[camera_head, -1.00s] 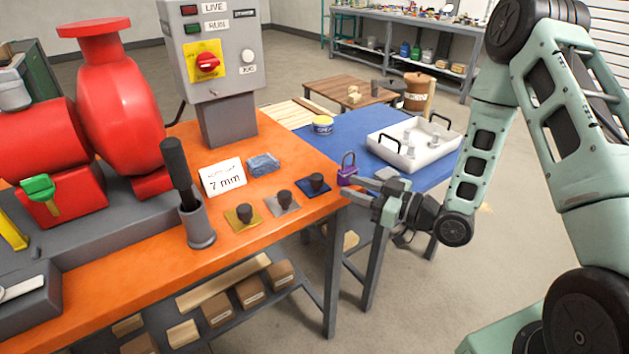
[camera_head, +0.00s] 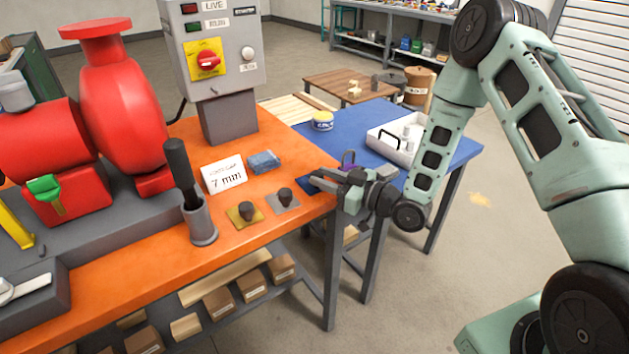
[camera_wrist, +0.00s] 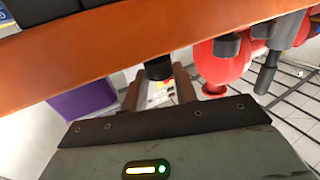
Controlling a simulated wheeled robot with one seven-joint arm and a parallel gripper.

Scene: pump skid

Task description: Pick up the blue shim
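The blue shim (camera_head: 309,187) is a dark blue plate at the right front corner of the orange bench. It is last in a row with the yellow shim (camera_head: 244,214) and the grey shim (camera_head: 283,202), each with a black knob. My gripper (camera_head: 318,180) reaches in from the right, low over the blue shim, and hides its knob and most of its plate. The fingers look apart, one on each side of the knob. In the wrist view a black knob (camera_wrist: 158,69) shows between the fingers; whether they touch it is unclear.
A grey cup with a black-handled tool (camera_head: 199,222) stands left. A blue table (camera_head: 350,134) holds a white tray (camera_head: 385,148).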

